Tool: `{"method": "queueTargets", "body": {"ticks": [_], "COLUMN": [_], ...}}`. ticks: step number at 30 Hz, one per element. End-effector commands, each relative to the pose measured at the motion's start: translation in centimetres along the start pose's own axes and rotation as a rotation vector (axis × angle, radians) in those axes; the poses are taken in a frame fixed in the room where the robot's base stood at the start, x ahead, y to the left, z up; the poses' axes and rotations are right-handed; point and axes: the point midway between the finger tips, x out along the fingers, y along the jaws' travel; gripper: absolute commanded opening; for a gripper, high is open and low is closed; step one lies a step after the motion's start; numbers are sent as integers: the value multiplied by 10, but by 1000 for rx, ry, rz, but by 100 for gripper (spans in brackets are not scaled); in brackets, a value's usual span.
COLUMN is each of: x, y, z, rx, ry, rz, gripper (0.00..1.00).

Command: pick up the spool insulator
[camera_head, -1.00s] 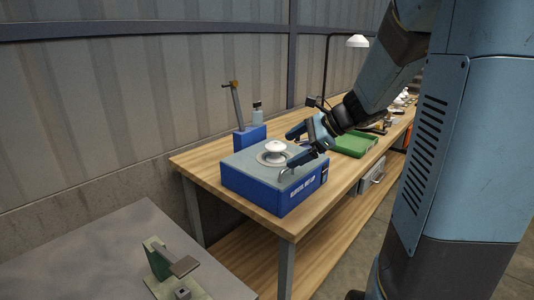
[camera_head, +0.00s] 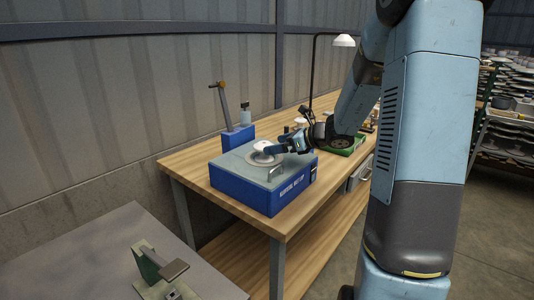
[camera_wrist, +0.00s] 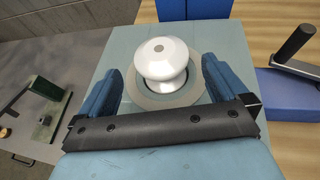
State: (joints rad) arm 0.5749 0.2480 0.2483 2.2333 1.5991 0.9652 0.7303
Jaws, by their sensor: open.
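The white spool insulator (camera_wrist: 161,62) stands upright in a round grey ring on top of a blue box-shaped fixture (camera_head: 240,192). In the head view the insulator (camera_head: 262,146) shows as a small white shape on the fixture's grey top. My gripper (camera_wrist: 163,85) is open. In the wrist view its two blue fingers lie to the left and right of the insulator, with visible gaps on both sides. In the head view my gripper (camera_head: 278,147) is low over the fixture and partly covers the insulator.
The fixture sits on a wooden workbench (camera_head: 190,160). Behind it stand a blue block with an upright lever (camera_head: 223,105) and a small bottle (camera_head: 245,113). A green tray (camera_head: 347,146) and a lamp (camera_head: 343,41) are farther along. A grey table (camera_head: 95,255) is at front left.

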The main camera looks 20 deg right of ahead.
Motion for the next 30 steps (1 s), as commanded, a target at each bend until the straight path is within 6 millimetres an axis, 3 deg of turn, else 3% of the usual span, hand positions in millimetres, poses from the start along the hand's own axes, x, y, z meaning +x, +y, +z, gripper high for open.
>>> {"method": "queueTargets", "body": {"ticks": [10, 21, 27, 30], "x": [20, 63, 64, 64], "y": [0, -2, -2, -2], "z": [0, 2, 2, 2], "rx": [-1, -1, -2, -1], "ry": [1, 0, 0, 0], "rz": [2, 2, 1, 1], "gripper": [100, 100, 100, 92]}}
